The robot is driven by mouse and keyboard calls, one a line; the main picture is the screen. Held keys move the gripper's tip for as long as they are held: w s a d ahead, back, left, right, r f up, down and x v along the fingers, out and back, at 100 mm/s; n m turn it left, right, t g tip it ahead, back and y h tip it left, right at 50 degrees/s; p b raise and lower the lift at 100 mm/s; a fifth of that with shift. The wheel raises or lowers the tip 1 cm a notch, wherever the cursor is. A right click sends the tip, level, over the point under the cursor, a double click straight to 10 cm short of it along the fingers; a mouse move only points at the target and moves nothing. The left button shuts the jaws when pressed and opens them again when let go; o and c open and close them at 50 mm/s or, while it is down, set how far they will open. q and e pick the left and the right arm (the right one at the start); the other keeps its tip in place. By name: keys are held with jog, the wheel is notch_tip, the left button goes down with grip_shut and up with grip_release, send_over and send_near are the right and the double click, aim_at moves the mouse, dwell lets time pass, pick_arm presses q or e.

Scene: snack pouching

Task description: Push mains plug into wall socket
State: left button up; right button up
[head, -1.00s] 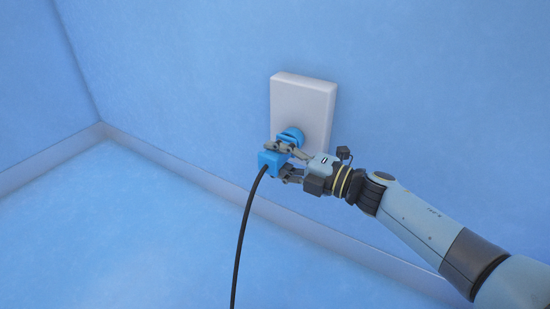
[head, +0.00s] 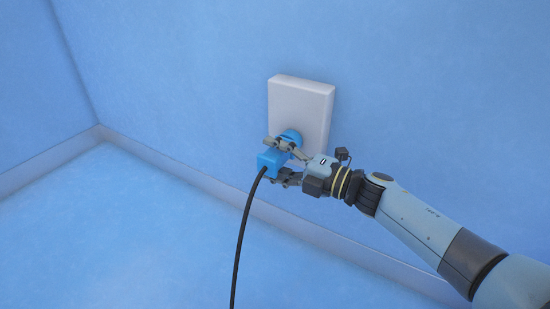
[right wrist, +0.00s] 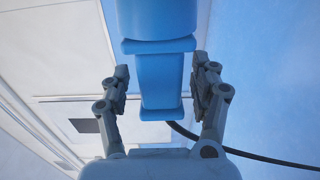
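The blue mains plug (head: 269,161) sits at the lower part of the white wall socket (head: 303,98) in the head view. Its round front end appears to be against the socket's face; the pins are hidden. My right gripper (head: 276,160) has its fingers on either side of the plug body. In the right wrist view, the plug (right wrist: 160,82) stands between the fingers of my right gripper (right wrist: 161,72), with a narrow gap showing on each side. The gripper is open around the plug. My left gripper is not in view.
A black cable (head: 242,240) hangs from the rear of the plug down to the picture's bottom edge. The blue wall (head: 420,80) around the socket is bare. A pale skirting strip (head: 50,163) runs along the wall's foot, and the floor (head: 120,230) is clear.

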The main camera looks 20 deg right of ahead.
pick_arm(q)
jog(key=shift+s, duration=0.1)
pick_arm(e)
jog(key=shift+s+d+f, duration=0.1)
jog(key=shift+s+d, duration=0.05)
jog(key=shift+s, duration=0.1)
jog(key=v, duration=1.1)
jog(key=shift+s, duration=0.2)
